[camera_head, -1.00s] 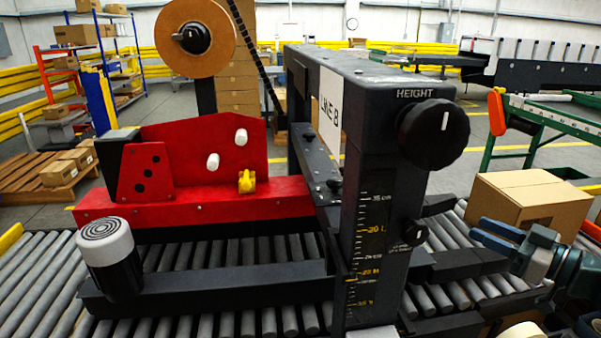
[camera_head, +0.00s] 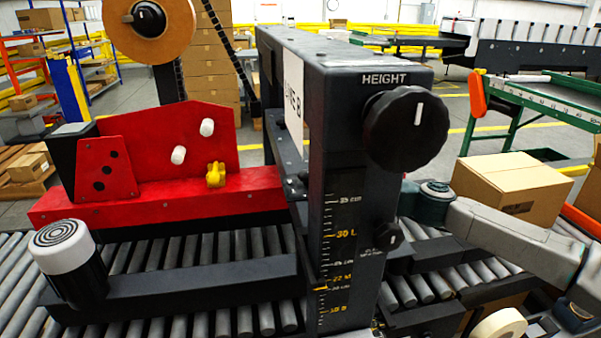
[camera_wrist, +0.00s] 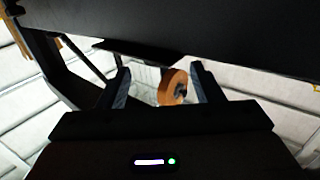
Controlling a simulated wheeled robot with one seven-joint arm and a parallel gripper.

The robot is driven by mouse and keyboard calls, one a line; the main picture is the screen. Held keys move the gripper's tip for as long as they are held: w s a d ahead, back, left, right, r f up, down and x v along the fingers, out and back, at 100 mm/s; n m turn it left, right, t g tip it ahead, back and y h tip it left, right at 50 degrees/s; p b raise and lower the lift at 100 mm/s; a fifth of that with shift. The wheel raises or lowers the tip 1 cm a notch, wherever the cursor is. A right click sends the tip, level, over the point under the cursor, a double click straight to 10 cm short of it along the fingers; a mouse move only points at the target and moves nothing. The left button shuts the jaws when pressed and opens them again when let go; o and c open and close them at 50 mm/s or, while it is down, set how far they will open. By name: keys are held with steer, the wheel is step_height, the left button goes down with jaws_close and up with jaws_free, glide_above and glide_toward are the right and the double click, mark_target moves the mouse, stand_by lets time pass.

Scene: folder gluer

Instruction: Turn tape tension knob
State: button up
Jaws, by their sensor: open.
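The brown tape roll (camera_head: 180,35) with a black knob (camera_head: 149,18) at its hub stands at the upper left in the head view. The knob has a white pointer mark. In the wrist view, the roll (camera_wrist: 166,88) shows small and distant between my fingers, with its dark hub (camera_wrist: 181,89) facing right. My gripper (camera_wrist: 162,84) is open and empty, well apart from the roll. In the head view, my arm reaches in from the right and its end is hidden behind the machine's dark column.
The dark column (camera_head: 345,190) with the large HEIGHT knob (camera_head: 407,128) and a smaller knob (camera_head: 388,236) stands between my arm and the roll. A dark beam (camera_wrist: 220,35) crosses the top of the wrist view.

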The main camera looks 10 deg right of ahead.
mark_target(300, 172)
steer(key=x, duration=0.7)
steer(key=shift+w+a, duration=0.25)
steer(key=c, duration=0.9)
